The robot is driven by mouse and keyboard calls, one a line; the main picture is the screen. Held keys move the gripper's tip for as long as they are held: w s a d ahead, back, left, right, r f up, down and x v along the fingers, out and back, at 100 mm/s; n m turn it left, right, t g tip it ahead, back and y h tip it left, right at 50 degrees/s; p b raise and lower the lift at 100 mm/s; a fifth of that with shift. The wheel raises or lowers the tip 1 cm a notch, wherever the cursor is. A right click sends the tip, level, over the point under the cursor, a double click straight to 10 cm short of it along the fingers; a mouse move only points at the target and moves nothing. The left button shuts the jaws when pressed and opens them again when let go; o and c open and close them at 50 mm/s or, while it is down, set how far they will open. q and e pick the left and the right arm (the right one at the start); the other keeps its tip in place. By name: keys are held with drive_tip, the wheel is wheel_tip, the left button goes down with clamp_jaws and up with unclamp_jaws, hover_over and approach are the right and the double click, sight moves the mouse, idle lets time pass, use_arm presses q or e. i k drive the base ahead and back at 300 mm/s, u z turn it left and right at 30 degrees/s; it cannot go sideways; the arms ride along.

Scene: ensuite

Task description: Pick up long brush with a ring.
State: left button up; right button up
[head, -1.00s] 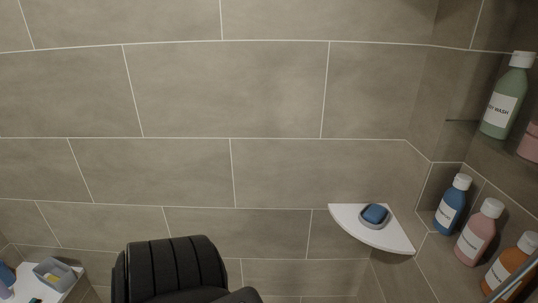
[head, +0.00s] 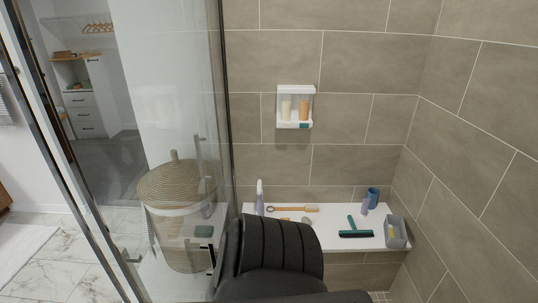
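The long brush (head: 293,209) lies on the white bench (head: 335,218) against the tiled wall, towards the back left of the bench top. It has a tan, wooden-looking body, with a dark ring at its left end. It lies roughly level across the picture. A dark ribbed part of my own body stands in front of the bench and hides part of its front. Neither of my grippers can be made out in the head view.
A spray bottle (head: 260,198) stands left of the brush. A teal squeegee (head: 356,232), a blue cup (head: 373,197), a purple bottle (head: 365,206) and a grey bin (head: 396,232) are to its right. A glass panel and woven basket (head: 175,195) are left.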

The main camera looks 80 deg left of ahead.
sight(308, 207)
drive_tip(key=u, duration=0.95)
drive_tip(key=i, duration=1.5)
drive_tip(key=u, duration=2.75)
